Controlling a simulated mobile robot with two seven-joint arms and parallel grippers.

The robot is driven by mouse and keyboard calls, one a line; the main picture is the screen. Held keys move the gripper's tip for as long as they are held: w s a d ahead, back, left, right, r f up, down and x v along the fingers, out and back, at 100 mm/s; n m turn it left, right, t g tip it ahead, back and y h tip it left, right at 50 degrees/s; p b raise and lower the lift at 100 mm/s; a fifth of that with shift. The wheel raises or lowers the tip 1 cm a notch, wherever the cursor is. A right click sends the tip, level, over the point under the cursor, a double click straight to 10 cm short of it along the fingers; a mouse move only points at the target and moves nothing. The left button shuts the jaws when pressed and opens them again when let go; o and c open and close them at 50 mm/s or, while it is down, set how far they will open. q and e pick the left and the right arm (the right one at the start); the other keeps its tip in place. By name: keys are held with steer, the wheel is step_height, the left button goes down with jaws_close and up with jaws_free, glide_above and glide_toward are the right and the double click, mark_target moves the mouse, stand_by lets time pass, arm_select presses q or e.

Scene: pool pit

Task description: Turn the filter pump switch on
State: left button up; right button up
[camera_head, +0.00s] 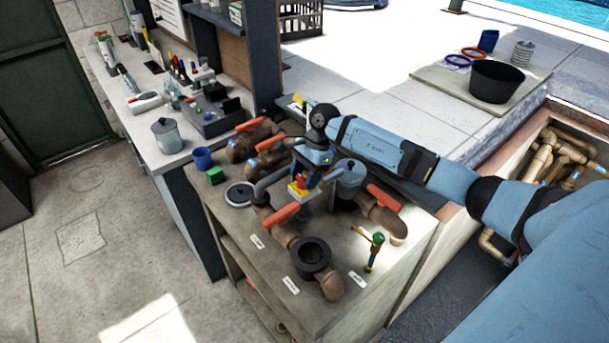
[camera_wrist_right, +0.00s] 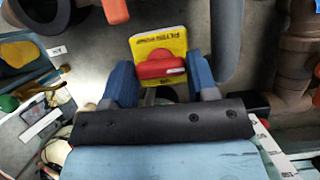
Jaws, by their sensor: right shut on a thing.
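The filter pump switch is a red handle (camera_wrist_right: 160,68) on a yellow plate (camera_wrist_right: 158,42) with dark lettering, seen in the right wrist view. It also shows in the head view as a small red and yellow patch (camera_head: 301,187) among the pipes on the bench. My right gripper (camera_head: 312,165) is over it, with blue fingers on either side of the red handle, shut on it. In the wrist view the handle lies roughly crosswise between the fingers (camera_wrist_right: 162,82). The contact at the fingertips is partly hidden. My left gripper is not in view.
Brown pipes with orange valve handles (camera_head: 284,213) crowd the bench around the switch. A black open pipe mouth (camera_head: 312,256) stands in front, and a green and yellow tool (camera_head: 375,250) is near the right edge. A blue cup (camera_head: 202,158) and green block (camera_head: 216,175) are at left.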

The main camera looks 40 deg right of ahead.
steer(key=shift+f+m+t+b, duration=0.15)
steer(key=shift+m+t+b, duration=0.45)
steer(key=shift+m+b, duration=0.75)
steer(key=m+t+b, duration=0.1)
steer(key=m, duration=0.1)
steer(key=shift+s+m+h+b, duration=0.15)
steer(key=shift+m+h+b, duration=0.15)
steer(key=shift+m, duration=0.05)
steer(key=m+b, duration=0.1)
steer(key=m, duration=0.1)
steer(key=shift+m+t+b, duration=0.3)
steer(key=shift+m+t, duration=0.1)
steer(key=m+t+h+b, duration=0.1)
steer(key=m+b, duration=0.1)
steer(key=m, duration=0.1)
steer(key=shift+a+m, duration=0.1)
steer(key=shift+m, duration=0.2)
steer(key=m+b, duration=0.1)
steer(key=m+h+b, duration=0.1)
steer(key=m, duration=0.1)
steer(key=shift+s+a+t+h, duration=0.1)
steer(key=shift+t+h, duration=0.2)
steer(key=shift+t, duration=0.1)
steer(key=shift+m+h+b, duration=0.3)
steer(key=shift+m+b, duration=0.4)
steer(key=shift+m, duration=0.7)
steer(key=shift+m+h, duration=0.3)
steer(key=o, duration=0.9)
